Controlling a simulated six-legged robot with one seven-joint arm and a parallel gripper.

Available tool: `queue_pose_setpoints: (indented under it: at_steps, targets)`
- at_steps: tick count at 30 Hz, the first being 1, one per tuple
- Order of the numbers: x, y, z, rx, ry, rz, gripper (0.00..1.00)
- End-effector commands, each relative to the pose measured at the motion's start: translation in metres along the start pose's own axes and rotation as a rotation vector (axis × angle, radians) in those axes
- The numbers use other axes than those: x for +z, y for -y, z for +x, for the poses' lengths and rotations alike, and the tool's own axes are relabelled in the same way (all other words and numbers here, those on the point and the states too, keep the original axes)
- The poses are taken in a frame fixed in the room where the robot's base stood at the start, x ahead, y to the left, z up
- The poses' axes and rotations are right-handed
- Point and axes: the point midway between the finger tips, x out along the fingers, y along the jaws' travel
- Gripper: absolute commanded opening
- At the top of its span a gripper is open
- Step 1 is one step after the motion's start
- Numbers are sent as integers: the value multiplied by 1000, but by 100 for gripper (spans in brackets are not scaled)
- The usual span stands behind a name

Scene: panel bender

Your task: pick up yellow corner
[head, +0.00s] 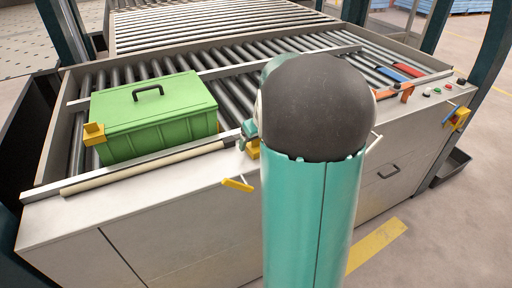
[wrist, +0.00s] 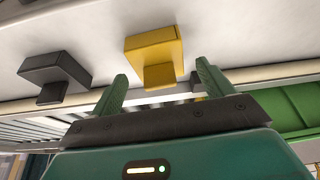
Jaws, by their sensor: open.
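A yellow corner (wrist: 153,50), a blocky piece with a smaller step, is in the middle of the wrist view against a pale surface. My gripper (wrist: 162,72) is open, with its two green fingers on either side of the corner's lower step. No contact shows. In the head view a yellow piece (head: 253,150) shows in part beside the teal end of my arm, at the machine's front edge; my arm hides the rest. Another yellow corner piece (head: 94,134) sits at the left front corner of the green box (head: 155,117).
A black block (wrist: 55,71) is left of the yellow corner in the wrist view. The green box rests on the roller bed (head: 240,62). A yellow handle (head: 238,185) juts from the front panel. Red and blue tools (head: 400,68) lie at the right.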

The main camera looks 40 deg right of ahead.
Motion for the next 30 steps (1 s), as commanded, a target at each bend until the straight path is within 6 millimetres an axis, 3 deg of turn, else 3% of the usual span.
queue_pose_setpoints:
  at_steps: [4, 11, 23, 30]
  targets:
    - [0, 0, 0, 0, 0, 0, 78]
    - [0, 0, -1, 0, 0, 0, 33]
    - [-2, 0, -5, 0, -1, -1, 32]
    - [-14, 0, -32, 2, -4, -2, 32]
